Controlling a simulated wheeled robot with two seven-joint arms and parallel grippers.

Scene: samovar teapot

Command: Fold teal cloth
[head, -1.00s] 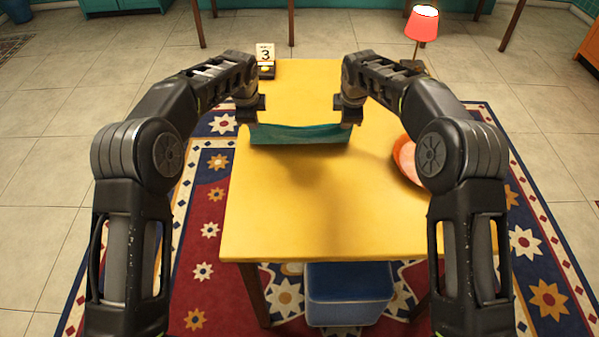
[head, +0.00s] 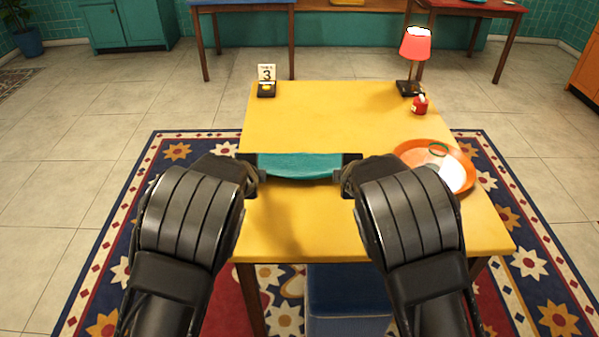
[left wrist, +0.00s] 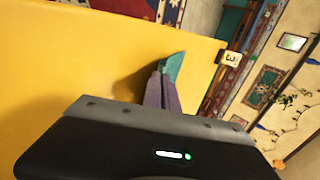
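The teal cloth (head: 298,166) hangs as a narrow band between my two grippers, above the yellow table (head: 330,112). Its shadow falls on the table nearer the front edge. My left gripper (head: 257,164) is shut on the cloth's left end, and my right gripper (head: 344,164) is shut on its right end. The fingertips are mostly hidden by my wrists. In the left wrist view a teal piece of the cloth (left wrist: 174,66) sticks up beyond the dark gripper body, with a purple-grey part below it that I cannot make out clearly.
A red lamp (head: 415,45), a small red jar (head: 420,105) and a number 3 sign (head: 266,76) stand toward the back. A blue bin (head: 347,300) is below the table. The table's middle back is clear.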

